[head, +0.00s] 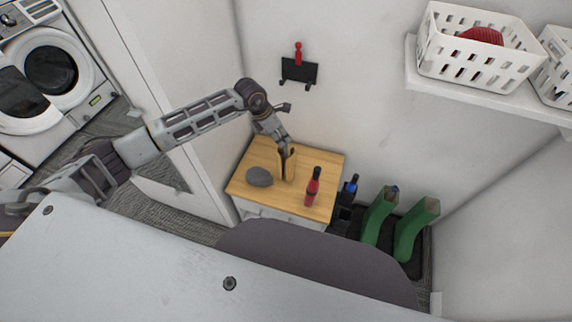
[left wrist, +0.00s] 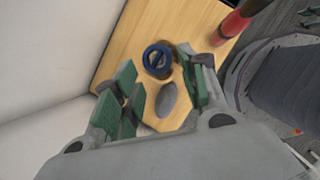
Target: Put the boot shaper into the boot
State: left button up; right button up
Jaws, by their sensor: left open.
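Two green boots, a nearer-left one (head: 377,220) and a right one (head: 413,229), stand on a dark mat at the lower right. A small blue part (head: 395,189) shows at the top of the left boot; I cannot tell if it is inside. A tan upright piece (head: 289,169) stands on the wooden cabinet top. A dark blue ring-shaped thing (left wrist: 157,60) shows around there in the left wrist view and may be the same piece. My left gripper (head: 284,148) is open above it, with green-padded fingers apart in the left wrist view (left wrist: 163,92). My right gripper is out of view.
A black and blue item (head: 347,191) is beside the cabinet. A white shelf (head: 470,93) with baskets (head: 456,75) hangs at upper right.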

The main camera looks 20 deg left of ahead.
aim_at(286, 143)
pick_arm(q)
jog(key=shift+w+d+f, duration=0.15)
jog(key=shift+f, duration=0.4)
jog(key=shift+f, duration=0.1)
jog(key=shift+x, duration=2.7)
grip_shut()
jog(key=shift+w, duration=0.1)
